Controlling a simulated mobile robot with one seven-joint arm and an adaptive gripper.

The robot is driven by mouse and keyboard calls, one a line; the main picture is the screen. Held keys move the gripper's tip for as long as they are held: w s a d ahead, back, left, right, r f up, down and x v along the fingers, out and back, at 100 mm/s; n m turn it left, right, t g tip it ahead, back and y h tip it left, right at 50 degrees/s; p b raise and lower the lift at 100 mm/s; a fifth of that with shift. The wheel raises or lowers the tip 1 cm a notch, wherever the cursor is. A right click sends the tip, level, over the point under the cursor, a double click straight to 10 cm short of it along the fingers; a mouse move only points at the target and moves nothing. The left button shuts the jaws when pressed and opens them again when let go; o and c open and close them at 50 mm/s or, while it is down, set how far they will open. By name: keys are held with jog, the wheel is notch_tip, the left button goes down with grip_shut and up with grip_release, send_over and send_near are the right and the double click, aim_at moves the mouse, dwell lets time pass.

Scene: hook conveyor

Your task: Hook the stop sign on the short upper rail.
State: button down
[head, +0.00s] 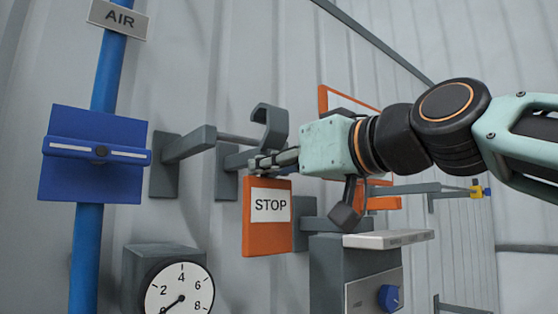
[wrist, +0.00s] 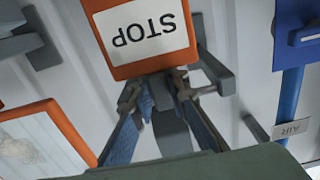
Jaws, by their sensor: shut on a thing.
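The stop sign (head: 268,238) is an orange plate with a white STOP label, hanging upright below a grey hook (head: 274,128). My gripper (head: 264,162) is shut on the grey stem between plate and hook. In the wrist view the sign (wrist: 155,68) appears upside down, with my fingers (wrist: 160,95) around the stem. The short upper rail (head: 238,139) is a thin grey bar between two wall brackets. The hook's curve is beside and slightly above its right end in the head view. I cannot tell whether the hook is over the bar.
A blue pipe (head: 108,75) with a blue plate (head: 92,180) stands at left. A gauge (head: 178,295) and a grey box (head: 335,265) with a blue knob are below. An orange-framed panel (head: 323,97) is behind my arm. A longer grey rail (head: 415,188) runs at right.

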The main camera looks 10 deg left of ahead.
jog(key=shift+w+a+f+b, duration=1.1)
jog(key=shift+w+a+f, duration=0.6)
jog(key=shift+a, duration=0.2)
jog(key=c, duration=1.8)
grip_release()
jog(key=shift+s, duration=0.1)
